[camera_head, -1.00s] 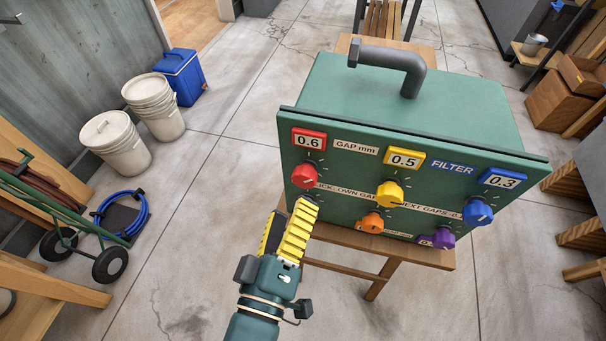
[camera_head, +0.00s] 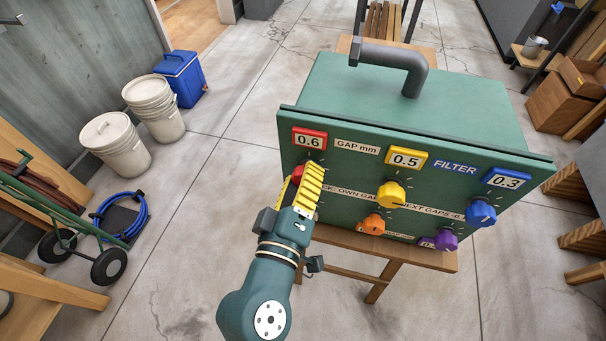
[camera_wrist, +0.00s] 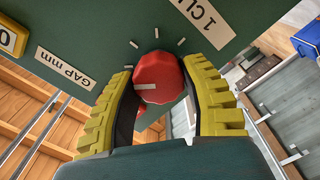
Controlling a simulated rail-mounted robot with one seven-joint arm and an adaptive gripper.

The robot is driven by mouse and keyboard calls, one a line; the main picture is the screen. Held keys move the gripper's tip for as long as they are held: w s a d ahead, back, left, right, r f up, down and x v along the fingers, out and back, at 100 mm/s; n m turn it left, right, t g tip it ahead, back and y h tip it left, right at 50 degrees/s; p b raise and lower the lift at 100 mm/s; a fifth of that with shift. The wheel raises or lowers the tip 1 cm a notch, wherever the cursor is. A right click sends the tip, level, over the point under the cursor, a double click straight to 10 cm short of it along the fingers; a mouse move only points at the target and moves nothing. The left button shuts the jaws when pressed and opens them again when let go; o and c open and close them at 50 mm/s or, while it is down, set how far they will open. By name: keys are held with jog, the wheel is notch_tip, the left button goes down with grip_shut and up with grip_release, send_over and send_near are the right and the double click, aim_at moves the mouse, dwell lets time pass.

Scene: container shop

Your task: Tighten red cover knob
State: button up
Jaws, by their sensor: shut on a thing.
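The red knob (camera_wrist: 158,78) sits on the front of the green filter box (camera_head: 345,213), under the red 0.6 label (camera_head: 309,139). In the wrist view it lies between my gripper's two yellow ribbed fingers (camera_wrist: 160,95). In the head view my gripper (camera_head: 303,184) reaches up to the box's left side and hides most of the knob; only a bit of red (camera_head: 297,172) shows. My gripper is shut on the red knob. The knob's pale pointer line and several dial marks around it show in the wrist view.
A yellow knob (camera_head: 393,194), a blue knob (camera_head: 481,213), an orange knob (camera_head: 372,223) and a purple knob (camera_head: 446,240) are on the same panel to the right. The box stands on a wooden stand (camera_head: 390,262). A grey bent pipe (camera_head: 390,56) rises from its top.

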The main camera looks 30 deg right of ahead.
jog(key=shift+c, duration=0.6)
jog(key=shift+f+m+b, duration=0.1)
jog(key=shift+m+b, duration=0.2)
jog(key=shift+b, duration=0.05)
jog(key=m+b, duration=0.3)
jog(key=shift+f, duration=0.15)
jog(key=m+b, duration=0.3)
jog(key=shift+r+m+b, duration=0.25)
jog(key=shift+m+b, duration=0.7)
jog(key=shift+m, duration=0.15)
